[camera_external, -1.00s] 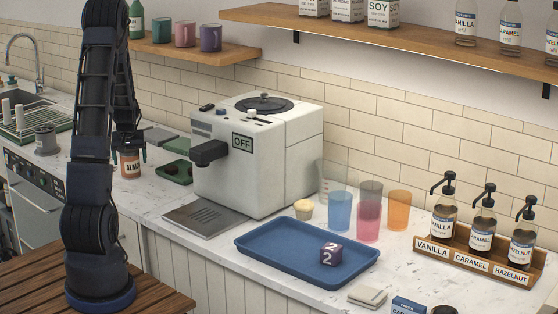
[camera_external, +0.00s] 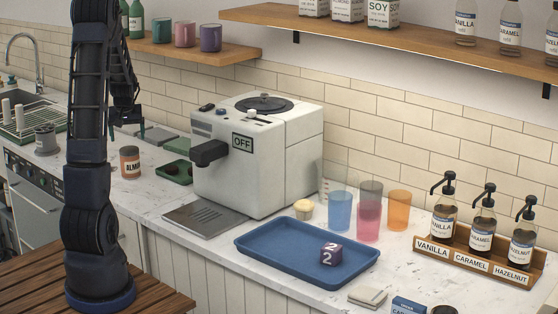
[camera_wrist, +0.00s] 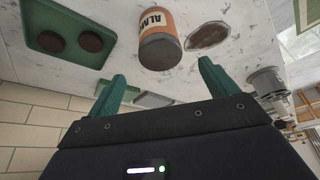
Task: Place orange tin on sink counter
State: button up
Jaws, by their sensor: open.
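The orange tin (camera_external: 130,163), with a white label starting "ALM", stands upright on the white marbled counter (camera_external: 158,202), between the sink (camera_external: 38,96) and the coffee machine. The tin (camera_wrist: 160,38) also shows in the wrist view, beyond the fingertips and apart from them. My gripper (camera_external: 127,128) is above and behind the tin in the external view, partly hidden by my arm. In the wrist view my gripper (camera_wrist: 162,72) has its two green fingers spread wide with nothing between them.
A green tray (camera_external: 175,172) with dark round pieces lies right of the tin, beside the white coffee machine (camera_external: 258,155). A grey canister (camera_external: 46,140) stands to the left. A brown oval patch (camera_wrist: 208,35) lies near the tin in the wrist view.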

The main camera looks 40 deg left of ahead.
jog(key=shift+s+d+r, duration=0.2)
jog(key=shift+r, duration=0.4)
jog(key=shift+d+r, duration=0.1)
jog(key=s+d+r+m+t+h, duration=0.15)
jog(key=d+r, duration=0.25)
jog(key=d, duration=0.5)
jog(key=s+d+r+m, duration=0.2)
jog(key=d+r, duration=0.2)
jog(key=d, duration=0.4)
jog(key=s+d+r+m+h, duration=0.1)
jog(key=d+r, duration=0.3)
jog(key=d, duration=0.5)
jog(key=s+d+r+m+h, duration=0.1)
jog(key=s+d+m, duration=0.4)
jog(key=s+d, duration=1.1)
jog(key=shift+s+d+r+m, duration=0.4)
jog(key=shift+s+r, duration=0.1)
jog(key=shift+s, duration=0.1)
